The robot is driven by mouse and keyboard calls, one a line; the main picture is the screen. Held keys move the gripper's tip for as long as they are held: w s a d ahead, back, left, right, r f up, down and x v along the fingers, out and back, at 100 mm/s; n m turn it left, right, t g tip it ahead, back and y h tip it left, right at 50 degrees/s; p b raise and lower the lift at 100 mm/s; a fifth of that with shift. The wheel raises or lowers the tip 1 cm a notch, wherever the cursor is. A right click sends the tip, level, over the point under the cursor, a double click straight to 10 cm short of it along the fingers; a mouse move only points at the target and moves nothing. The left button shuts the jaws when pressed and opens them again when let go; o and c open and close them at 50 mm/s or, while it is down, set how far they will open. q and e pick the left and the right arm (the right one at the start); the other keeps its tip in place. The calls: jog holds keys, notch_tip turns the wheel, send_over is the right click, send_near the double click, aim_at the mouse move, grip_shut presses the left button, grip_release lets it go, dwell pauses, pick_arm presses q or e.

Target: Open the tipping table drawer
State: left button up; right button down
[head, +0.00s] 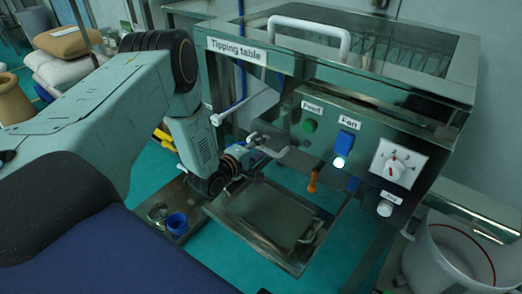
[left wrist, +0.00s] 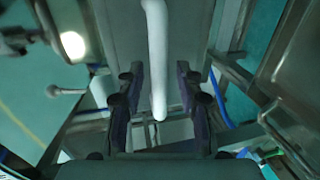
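The tipping table (head: 375,140) is a grey metal cabinet with a label, a glazed top and a front control panel. My left gripper (head: 268,146) is low beside its left front. In the left wrist view my gripper's two fingers (left wrist: 160,98) stand apart, with a white rounded bar (left wrist: 157,50) running between them. Gaps show on both sides of the bar, so the fingers do not close on it. The drawer front is not clearly visible, and I cannot tell whether the bar is its handle. My right gripper is not in view.
A shallow metal tray (head: 225,213) lies low below the gripper. A blue cup (head: 176,223) stands to its left. An orange handle (head: 313,181) hangs under the panel. A white bucket (head: 450,250) stands at right. Green floor shows between them.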

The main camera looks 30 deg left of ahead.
pick_arm(q)
jog(key=shift+w, duration=0.1)
jog(key=shift+c, duration=0.3)
grip_shut()
